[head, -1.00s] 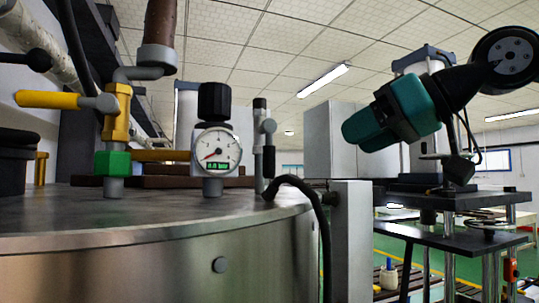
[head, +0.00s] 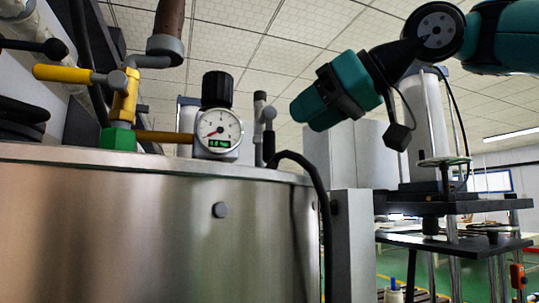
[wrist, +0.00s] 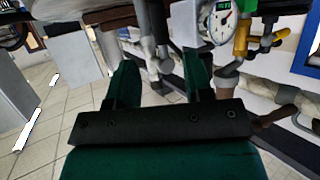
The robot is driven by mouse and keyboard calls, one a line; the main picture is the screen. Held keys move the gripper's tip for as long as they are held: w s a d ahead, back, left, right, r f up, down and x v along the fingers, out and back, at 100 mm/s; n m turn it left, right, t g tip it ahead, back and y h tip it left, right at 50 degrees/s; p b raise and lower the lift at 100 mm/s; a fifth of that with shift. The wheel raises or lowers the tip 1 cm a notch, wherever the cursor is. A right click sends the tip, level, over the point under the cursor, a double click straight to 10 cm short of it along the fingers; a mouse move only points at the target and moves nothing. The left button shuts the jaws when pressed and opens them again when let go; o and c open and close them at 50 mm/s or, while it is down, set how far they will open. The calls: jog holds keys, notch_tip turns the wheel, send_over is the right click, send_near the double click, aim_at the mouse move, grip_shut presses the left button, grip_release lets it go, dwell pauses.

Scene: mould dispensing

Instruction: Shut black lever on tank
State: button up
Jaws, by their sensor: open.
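The tank (head: 130,225) is a large brushed-metal cylinder at the left of the head view. A slim grey valve stands on its top near the right edge, with a black lever (head: 269,147) hanging down along its side. The valve's lower end is hidden by the tank rim. My teal gripper (head: 303,112) is right of the lever, apart from it, pointing left. In the wrist view my gripper (wrist: 161,76) is open and empty. There the grey valve shows beyond and between the fingers, with the dark lever (wrist: 156,18) above it.
A pressure gauge (head: 218,131) with a black cap stands left of the valve. A yellow-handled valve (head: 62,75) is farther left. A black hose (head: 318,185) arches over the tank rim beside a grey post (head: 351,245). A black-topped stand (head: 450,206) is at the right.

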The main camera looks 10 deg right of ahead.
aim_at(274, 139)
jog(key=x, duration=0.9)
grip_shut()
